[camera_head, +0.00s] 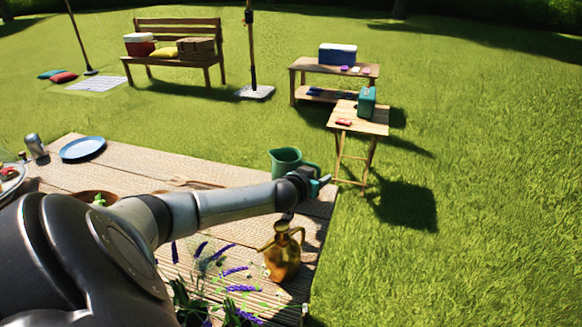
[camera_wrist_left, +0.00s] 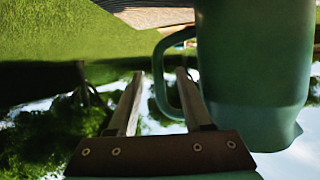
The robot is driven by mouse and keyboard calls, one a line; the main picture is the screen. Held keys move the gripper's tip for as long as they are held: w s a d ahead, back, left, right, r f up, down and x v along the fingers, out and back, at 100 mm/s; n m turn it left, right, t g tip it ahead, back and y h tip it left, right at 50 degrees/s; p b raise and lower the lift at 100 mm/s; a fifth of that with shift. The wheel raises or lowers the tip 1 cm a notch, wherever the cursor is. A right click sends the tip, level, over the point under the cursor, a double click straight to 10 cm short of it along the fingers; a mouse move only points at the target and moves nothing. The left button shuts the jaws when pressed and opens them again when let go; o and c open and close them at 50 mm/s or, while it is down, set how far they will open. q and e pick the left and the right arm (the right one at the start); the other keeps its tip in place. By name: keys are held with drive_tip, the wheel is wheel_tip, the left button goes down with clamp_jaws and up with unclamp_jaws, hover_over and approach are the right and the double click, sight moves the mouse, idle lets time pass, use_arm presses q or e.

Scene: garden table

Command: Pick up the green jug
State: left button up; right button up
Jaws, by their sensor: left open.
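The green jug (camera_head: 286,160) stands near the far right corner of the wooden table, partly behind my left arm. My left gripper (camera_head: 321,184) is at the jug's right side, by its handle. In the left wrist view the picture is upside down, and the jug (camera_wrist_left: 255,60) fills the right side. There my left gripper (camera_wrist_left: 160,73) is open, and the outer bar of the jug's handle shows between its two fingertips. I cannot tell whether the fingers touch the handle. My right gripper is not in view.
An amber jug (camera_head: 283,252) and purple flowers (camera_head: 238,288) stand in front of my left arm. A blue plate (camera_head: 82,148), a metal can (camera_head: 35,145) and a brown bowl (camera_head: 95,197) are at the left. Grass lies beyond the table's right edge.

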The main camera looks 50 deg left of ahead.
use_arm(q)
drive_tip(key=shift+c, duration=0.3)
clamp_jaws()
idle(1.1)
drive_tip(key=shift+r, duration=0.1)
